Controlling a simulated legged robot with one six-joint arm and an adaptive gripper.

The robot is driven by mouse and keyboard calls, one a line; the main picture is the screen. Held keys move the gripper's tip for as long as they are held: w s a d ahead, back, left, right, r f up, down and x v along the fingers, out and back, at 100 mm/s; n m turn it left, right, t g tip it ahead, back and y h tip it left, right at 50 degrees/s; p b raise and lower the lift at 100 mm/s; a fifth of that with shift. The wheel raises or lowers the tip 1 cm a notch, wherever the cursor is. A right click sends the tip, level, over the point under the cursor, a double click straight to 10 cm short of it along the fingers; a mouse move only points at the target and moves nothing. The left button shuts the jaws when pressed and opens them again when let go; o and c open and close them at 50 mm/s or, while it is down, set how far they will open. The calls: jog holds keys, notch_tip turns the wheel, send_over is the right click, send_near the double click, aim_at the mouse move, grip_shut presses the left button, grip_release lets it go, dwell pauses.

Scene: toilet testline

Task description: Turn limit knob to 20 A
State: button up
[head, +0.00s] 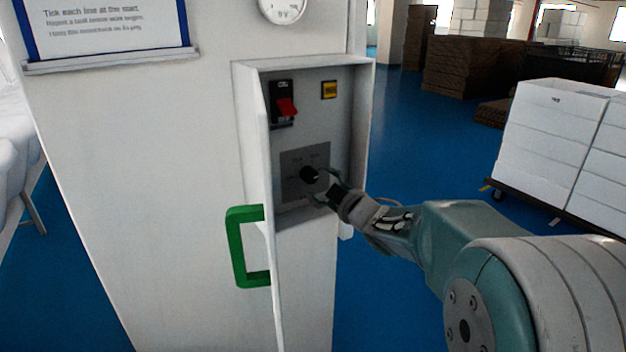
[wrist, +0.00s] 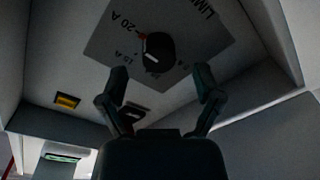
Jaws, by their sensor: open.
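The limit knob (head: 310,175) is a small black dial on a grey plate (head: 291,160) inside the open wall box. In the wrist view the knob (wrist: 158,51) sits on its plate (wrist: 192,42), with printed "20 A", "15 A" and part of "LIMI". A small red mark shows at the knob's edge by the "20 A" tick. A pale mark shows on its face; I cannot tell its exact setting. My gripper (head: 327,188) is open at the knob. In the wrist view its fingers (wrist: 160,80) are spread below the knob, apart from it.
A red switch (head: 286,107) and a yellow label (head: 329,90) are above the knob. The box door with a green handle (head: 238,245) stands open at the left. The box walls (head: 359,120) bound the space around my gripper. White boxes (head: 555,135) stand at the right.

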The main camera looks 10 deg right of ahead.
jog(key=v, duration=0.8)
jog(key=shift+s, duration=0.2)
jog(key=s+a+f+m+g+h, duration=0.1)
jog(key=s+f+m+g+h, duration=0.1)
jog(key=s, duration=0.6)
jog(key=s+a+f+m+g+h, duration=0.2)
jog(key=s+m+g, duration=0.3)
jog(key=s, duration=0.4)
jog(key=s+a+f+m+g+h, duration=0.1)
jog(key=s+f+m+g+h, duration=0.1)
jog(key=s+f+m+g, duration=0.2)
jog(key=s+m, duration=0.2)
jog(key=s, duration=0.2)
jog(key=shift+s+a+f+h, duration=0.25)
jog(key=shift+s+h, duration=0.05)
jog(key=shift+h, duration=0.1)
